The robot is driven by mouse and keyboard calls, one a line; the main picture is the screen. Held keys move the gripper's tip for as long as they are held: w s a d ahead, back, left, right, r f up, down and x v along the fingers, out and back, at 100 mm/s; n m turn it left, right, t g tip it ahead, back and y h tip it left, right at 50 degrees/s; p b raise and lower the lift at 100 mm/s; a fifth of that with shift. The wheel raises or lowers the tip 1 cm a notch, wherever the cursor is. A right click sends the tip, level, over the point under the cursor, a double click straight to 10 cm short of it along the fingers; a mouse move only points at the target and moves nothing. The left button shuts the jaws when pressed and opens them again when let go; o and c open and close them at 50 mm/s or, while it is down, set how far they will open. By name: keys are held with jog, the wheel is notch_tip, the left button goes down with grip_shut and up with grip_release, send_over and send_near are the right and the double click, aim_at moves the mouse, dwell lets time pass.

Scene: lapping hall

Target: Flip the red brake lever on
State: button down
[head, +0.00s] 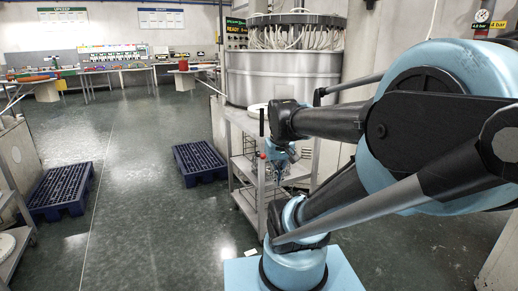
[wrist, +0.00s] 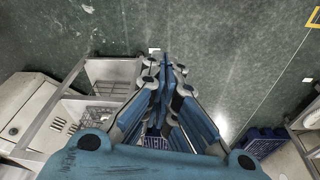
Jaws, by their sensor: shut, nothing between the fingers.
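A small red spot (head: 263,156) shows beside a grey metal trolley post in the head view. It is too small to tell whether it is the brake lever. No red lever can be made out in the wrist view. My gripper (head: 281,166) hangs in front of the trolley in the head view, just right of the red spot. In the wrist view my gripper (wrist: 163,65) has its blue-padded fingers drawn together at the tips, with nothing held between them.
Blue pallets lie at centre (head: 199,158) and left (head: 62,188). The green floor between them is clear.

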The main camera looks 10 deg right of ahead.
jog(key=w+r+n, duration=0.1)
jog(key=w+r, duration=0.3)
jog(key=w, duration=0.5)
jog(key=w+r+n, duration=0.1)
jog(key=w+r, duration=0.4)
jog(key=w, duration=0.4)
jog(key=w+a+n, duration=0.1)
jog(key=w, duration=1.8)
notch_tip(320, 180, down, 13)
jog(key=d, duration=0.1)
jog(key=shift+d, duration=0.15)
